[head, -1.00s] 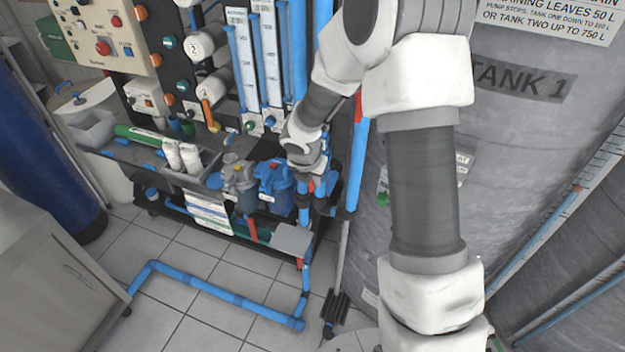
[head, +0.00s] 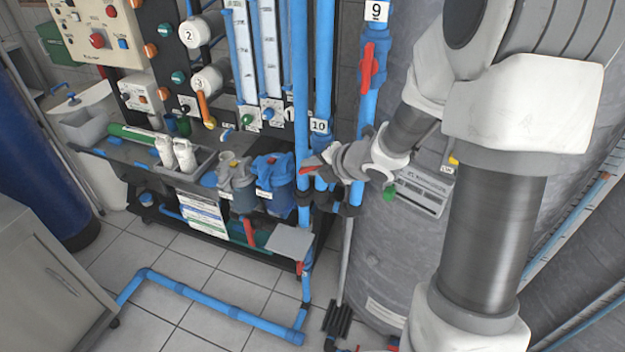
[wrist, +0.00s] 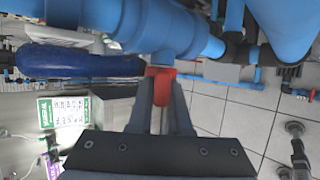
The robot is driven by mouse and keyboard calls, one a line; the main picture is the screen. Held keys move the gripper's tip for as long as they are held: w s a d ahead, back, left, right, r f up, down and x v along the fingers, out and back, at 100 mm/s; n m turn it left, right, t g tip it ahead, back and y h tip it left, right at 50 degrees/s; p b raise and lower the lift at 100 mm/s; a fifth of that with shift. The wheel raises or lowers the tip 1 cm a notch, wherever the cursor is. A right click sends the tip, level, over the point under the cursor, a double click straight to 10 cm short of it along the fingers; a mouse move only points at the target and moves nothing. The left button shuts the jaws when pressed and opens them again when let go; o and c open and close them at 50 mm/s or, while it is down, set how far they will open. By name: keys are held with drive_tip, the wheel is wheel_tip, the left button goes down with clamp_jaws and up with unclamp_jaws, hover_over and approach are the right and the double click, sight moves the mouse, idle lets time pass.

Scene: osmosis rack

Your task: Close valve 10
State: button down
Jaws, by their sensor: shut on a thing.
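Valve 10 is on a vertical blue pipe, below a white "10" label (head: 319,126) in the head view. Its red handle (head: 307,169) sticks out to the left of my gripper (head: 322,164). In the wrist view the red handle (wrist: 162,86) lies between the two fingers of my gripper (wrist: 163,100), which is shut on it. The blue valve body (wrist: 165,28) is just beyond the fingertips. My gripper and wrist partly hide the valve in the head view.
A second red valve handle (head: 368,65) sits on the blue pipe under a "9" label (head: 376,11), above my wrist. A grey tank (head: 405,235) stands close behind my arm. Blue filter housings (head: 272,172) are left of the valve. A blue pipe (head: 210,293) runs along the floor.

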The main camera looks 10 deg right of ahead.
drive_tip(key=t+y+b, duration=0.1)
drive_tip(key=b, duration=0.2)
drive_tip(key=m+t+y+b, duration=0.1)
drive_tip(key=b, duration=0.3)
drive_tip(key=t+y+b, duration=0.1)
drive_tip(key=b, duration=0.3)
drive_tip(key=shift+f+m+t+y, duration=0.3)
drive_tip(key=shift+f, duration=0.05)
drive_tip(key=b, duration=0.2)
drive_tip(key=t+y+b, duration=0.1)
drive_tip(key=b, duration=0.1)
drive_tip(key=shift+r+m, duration=0.25)
drive_tip(key=shift+m, duration=0.05)
drive_tip(key=shift+r+t+b, duration=0.1)
drive_tip(key=shift+t+b, duration=0.2)
drive_tip(key=shift+b, duration=0.3)
drive_tip(key=shift+r+y, duration=0.15)
drive_tip(key=shift+y, duration=0.15)
drive_tip(key=c, duration=0.9)
unclamp_jaws()
drive_tip(key=shift+o, duration=0.2)
drive_tip(key=v, duration=1.7)
drive_tip(key=shift+s+p, duration=0.25)
drive_tip(key=shift+p, duration=0.05)
